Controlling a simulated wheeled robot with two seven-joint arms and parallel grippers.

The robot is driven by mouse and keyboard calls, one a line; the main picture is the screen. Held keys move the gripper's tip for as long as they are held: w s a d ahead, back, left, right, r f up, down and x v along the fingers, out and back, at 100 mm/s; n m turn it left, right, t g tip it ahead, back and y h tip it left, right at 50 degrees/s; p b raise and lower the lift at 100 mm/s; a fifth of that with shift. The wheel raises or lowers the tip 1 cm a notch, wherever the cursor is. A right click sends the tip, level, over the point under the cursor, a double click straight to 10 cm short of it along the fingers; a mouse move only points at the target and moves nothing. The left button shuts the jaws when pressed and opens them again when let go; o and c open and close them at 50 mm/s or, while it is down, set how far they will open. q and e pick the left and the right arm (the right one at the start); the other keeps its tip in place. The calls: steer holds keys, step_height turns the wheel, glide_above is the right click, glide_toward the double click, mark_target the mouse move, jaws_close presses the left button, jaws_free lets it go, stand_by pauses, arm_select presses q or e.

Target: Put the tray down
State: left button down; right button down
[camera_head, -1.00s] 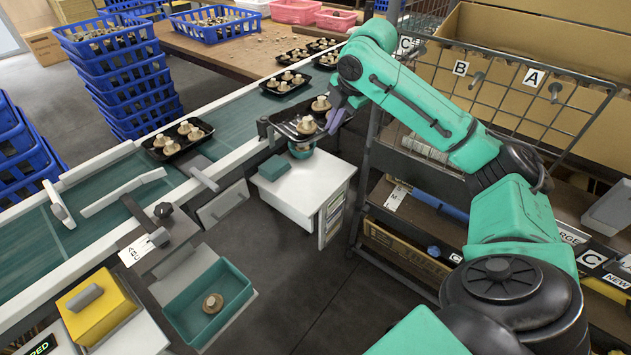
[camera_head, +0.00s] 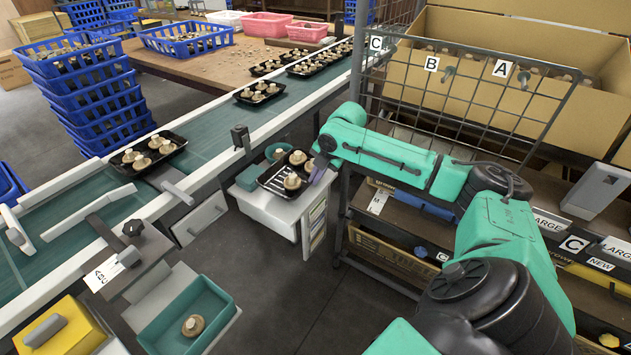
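The black tray (camera_head: 271,184) holds a few pale brown mushrooms and is over the white cabinet (camera_head: 262,208) beside the conveyor. My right gripper (camera_head: 318,168) is at the tray's right end and appears shut on its edge. The fingertips are small and partly hidden. I cannot tell whether the tray's underside touches the cabinet top. My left gripper is not in view.
The green conveyor (camera_head: 205,140) carries other black trays of mushrooms, one (camera_head: 125,162) at left. A teal bin (camera_head: 160,335) with one mushroom stands at front. A wire rack (camera_head: 490,105) and shelves are at right. Blue crates (camera_head: 95,95) are stacked at left.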

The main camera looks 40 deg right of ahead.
steer(key=shift+f, duration=0.7)
steer(key=shift+f, duration=0.15)
steer(key=c, duration=1.1)
jaws_free()
